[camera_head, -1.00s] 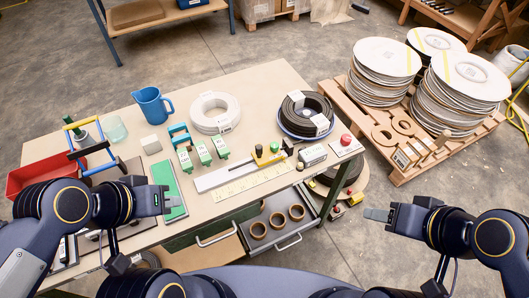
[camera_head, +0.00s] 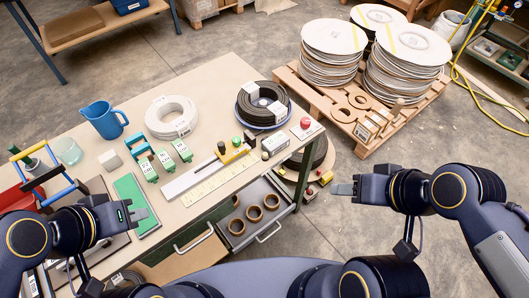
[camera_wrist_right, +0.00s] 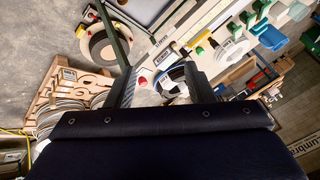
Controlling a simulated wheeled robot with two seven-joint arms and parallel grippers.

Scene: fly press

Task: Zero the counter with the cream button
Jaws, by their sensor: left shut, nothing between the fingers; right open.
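A small pale box with a dark face (camera_head: 275,144), possibly the counter, sits near the right end of the table beside the ruler strip. Its cream button is too small to make out. A red button on a pale plate (camera_head: 306,128) is just right of it at the table edge. My left gripper (camera_head: 139,215) is shut and empty, over the front left of the table by the green mat. My right gripper (camera_head: 343,189) is open and empty, right of the table and apart from everything. Its two spread fingers show in the right wrist view (camera_wrist_right: 160,90).
A black cable coil (camera_head: 264,104) lies behind the box. A slide with a yellow block (camera_head: 232,154) is to its left. An open drawer with brown rings (camera_head: 254,213) juts out below. A pallet with white reels (camera_head: 335,42) stands behind right.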

